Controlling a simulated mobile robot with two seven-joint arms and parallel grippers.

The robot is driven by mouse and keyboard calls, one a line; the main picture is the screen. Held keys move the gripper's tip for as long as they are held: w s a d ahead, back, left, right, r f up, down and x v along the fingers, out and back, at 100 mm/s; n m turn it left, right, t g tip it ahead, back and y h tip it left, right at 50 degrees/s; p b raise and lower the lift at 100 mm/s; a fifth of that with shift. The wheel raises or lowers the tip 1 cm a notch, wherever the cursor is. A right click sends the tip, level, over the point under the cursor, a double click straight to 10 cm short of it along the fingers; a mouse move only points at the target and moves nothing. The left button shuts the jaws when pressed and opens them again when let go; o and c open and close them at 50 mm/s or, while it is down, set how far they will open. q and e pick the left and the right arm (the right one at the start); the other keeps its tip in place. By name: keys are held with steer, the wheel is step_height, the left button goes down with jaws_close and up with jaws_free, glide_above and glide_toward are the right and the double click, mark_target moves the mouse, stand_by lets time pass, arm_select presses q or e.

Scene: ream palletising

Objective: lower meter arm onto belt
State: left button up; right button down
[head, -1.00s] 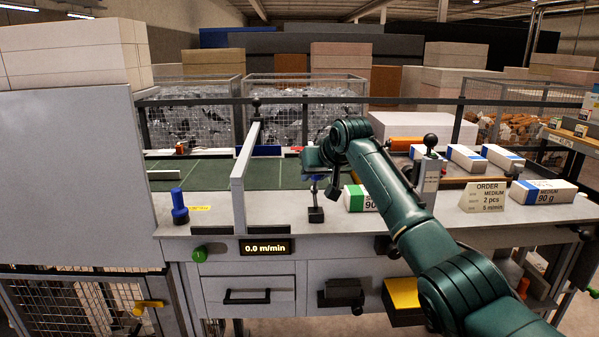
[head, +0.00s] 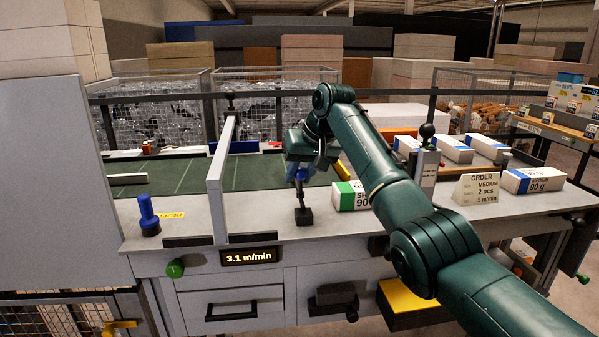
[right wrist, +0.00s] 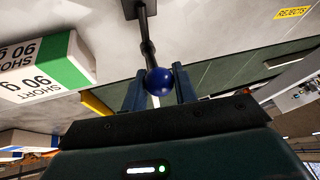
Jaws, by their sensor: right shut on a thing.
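The meter arm is a black lever (head: 302,197) with a blue ball knob (right wrist: 158,82), on a black base (head: 303,216) on the grey bench top. My right gripper (head: 300,172) is at the knob; in the right wrist view its two blue fingers (right wrist: 158,90) stand on either side of the ball, shut on it. The green belt (head: 180,175) runs behind the base. Whether the meter arm's far end touches the belt is hidden by my gripper. The speed display (head: 250,256) reads 3.1 m/min. My left gripper is not in view.
A green-and-white ream (head: 350,195) lies just right of the meter arm's base. A grey upright plate (head: 222,170) and a blue knob-topped post (head: 148,215) stand left. The order card (head: 476,190) and several blue-and-white reams (head: 532,181) are at the right.

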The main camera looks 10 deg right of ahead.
steer(key=shift+f, duration=0.1)
steer(key=c, duration=1.3)
jaws_free()
steer(key=shift+o, duration=0.8)
arm_select(q)
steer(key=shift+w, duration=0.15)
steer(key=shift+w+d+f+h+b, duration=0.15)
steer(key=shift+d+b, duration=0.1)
steer(key=shift+b, duration=0.4)
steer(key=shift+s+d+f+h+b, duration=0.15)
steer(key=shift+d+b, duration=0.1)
steer(key=shift+b, duration=0.35)
arm_select(e)
steer(key=v, duration=1.3)
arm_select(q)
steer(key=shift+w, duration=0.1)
